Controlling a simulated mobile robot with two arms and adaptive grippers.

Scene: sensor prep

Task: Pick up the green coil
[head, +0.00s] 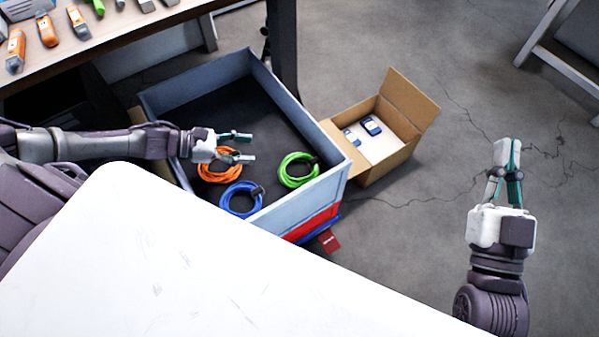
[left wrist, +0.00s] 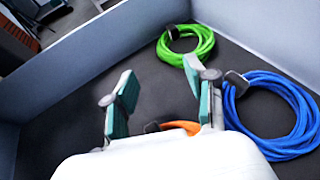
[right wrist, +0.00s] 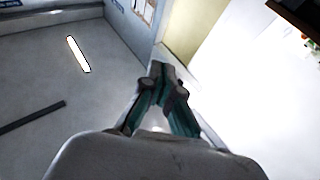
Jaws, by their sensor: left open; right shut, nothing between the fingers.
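The green coil (head: 297,170) lies on the dark floor of the grey bin, near its right wall; it also shows in the left wrist view (left wrist: 187,45), beyond my fingers. A blue coil (head: 240,199) and an orange coil (head: 219,166) lie beside it in the bin. My left gripper (head: 243,147) is open and empty, above the orange coil and left of the green coil; its fingers also show in the left wrist view (left wrist: 160,100). It partly hides the orange coil. My right gripper (head: 509,147) is shut and empty, over open floor at the right, away from the bin.
The grey bin (head: 165,92) has raised walls around the coils. An open cardboard box (head: 385,160) with blue-and-white items stands right of it. A bench (head: 140,27) with tools is at upper left. A white surface (head: 180,260) fills the foreground.

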